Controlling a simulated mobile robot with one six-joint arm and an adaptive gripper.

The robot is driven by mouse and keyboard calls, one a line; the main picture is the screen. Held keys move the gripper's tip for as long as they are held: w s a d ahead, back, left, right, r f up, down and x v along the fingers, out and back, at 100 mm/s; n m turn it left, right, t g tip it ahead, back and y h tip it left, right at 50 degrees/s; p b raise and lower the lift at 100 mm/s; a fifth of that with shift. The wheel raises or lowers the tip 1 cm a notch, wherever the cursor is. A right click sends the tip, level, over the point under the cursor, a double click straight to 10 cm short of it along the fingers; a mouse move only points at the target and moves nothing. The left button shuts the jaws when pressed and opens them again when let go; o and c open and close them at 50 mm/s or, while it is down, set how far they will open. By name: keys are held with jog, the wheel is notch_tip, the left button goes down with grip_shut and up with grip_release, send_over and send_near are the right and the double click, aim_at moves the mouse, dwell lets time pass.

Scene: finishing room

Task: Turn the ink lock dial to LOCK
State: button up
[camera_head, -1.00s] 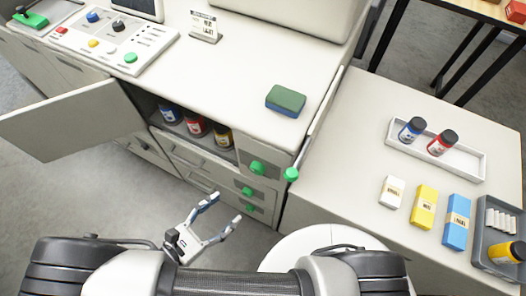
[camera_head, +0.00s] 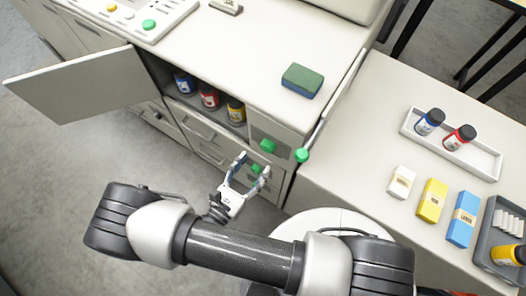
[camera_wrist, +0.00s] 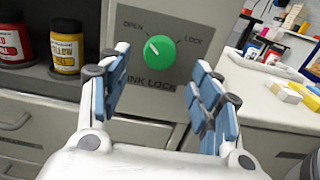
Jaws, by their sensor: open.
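The ink lock dial is a round green knob on a grey plate, in the middle of the wrist view (camera_wrist: 160,51). Its white mark points up and left, toward the word OPEN; LOCK is printed at the upper right. In the head view the dial (camera_head: 267,146) sits on the cabinet front, right of the open compartment. My gripper (camera_head: 254,164) is open and empty in front of the cabinet, a little below the dial. In the wrist view the blue-padded fingers (camera_wrist: 161,60) stand to either side of the dial, apart from it.
The open compartment holds blue, red and yellow ink bottles (camera_head: 236,111). Its door (camera_head: 75,85) stands open at the left. A side table (camera_head: 365,130) at the right holds boxes and trays.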

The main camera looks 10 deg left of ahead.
aim_at(265, 150)
jog(key=x, duration=0.6)
jog(key=shift+c, duration=0.3)
jog(key=c, duration=1)
